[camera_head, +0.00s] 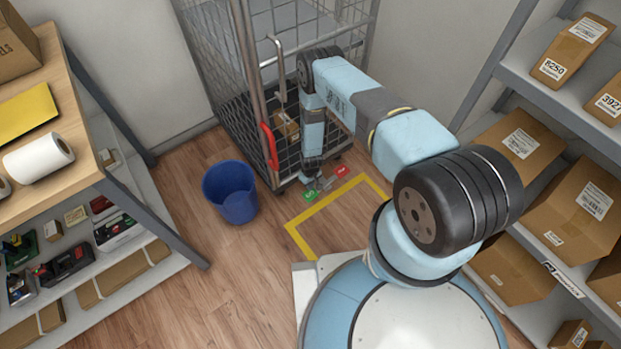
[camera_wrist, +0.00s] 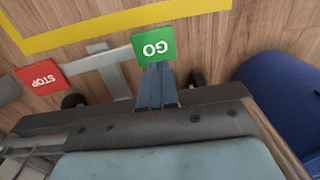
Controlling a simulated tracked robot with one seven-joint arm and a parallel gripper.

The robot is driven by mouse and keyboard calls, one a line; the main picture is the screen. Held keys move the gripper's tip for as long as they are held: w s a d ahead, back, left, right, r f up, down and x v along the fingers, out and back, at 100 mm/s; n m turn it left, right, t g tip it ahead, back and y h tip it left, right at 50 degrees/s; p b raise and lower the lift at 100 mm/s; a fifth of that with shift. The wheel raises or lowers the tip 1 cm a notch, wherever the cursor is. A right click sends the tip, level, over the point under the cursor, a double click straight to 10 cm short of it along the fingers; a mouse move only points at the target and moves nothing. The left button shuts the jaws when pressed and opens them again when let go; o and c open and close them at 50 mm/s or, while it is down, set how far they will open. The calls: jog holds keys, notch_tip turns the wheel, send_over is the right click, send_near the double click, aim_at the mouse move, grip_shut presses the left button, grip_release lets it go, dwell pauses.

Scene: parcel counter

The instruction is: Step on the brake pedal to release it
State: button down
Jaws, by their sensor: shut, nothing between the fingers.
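The brake pedals sit low at the front of the wire cage trolley (camera_head: 285,60). The green GO pedal (camera_head: 310,196) is on the left and the red STOP pedal (camera_head: 341,171) is on the right, joined by a grey bar. In the wrist view the green GO pedal (camera_wrist: 153,41) is at top centre and the red STOP pedal (camera_wrist: 40,77) is at left. My gripper (camera_wrist: 156,66) is shut and empty, its fingertips overlapping the GO pedal's edge; I cannot tell whether they touch it. In the head view my gripper (camera_head: 311,180) points down just behind the GO pedal.
A yellow floor outline (camera_head: 318,213) lies in front of the trolley. A blue bin (camera_head: 230,190) stands at its left. The trolley has a red handle (camera_head: 268,146) and a parcel (camera_head: 286,126) inside. Parcel shelves (camera_head: 545,88) stand on the right and a wooden counter (camera_head: 70,115) on the left.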

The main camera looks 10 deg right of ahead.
notch_tip(320, 180, up, 6)
jog(key=shift+d, duration=0.2)
dwell(0.7)
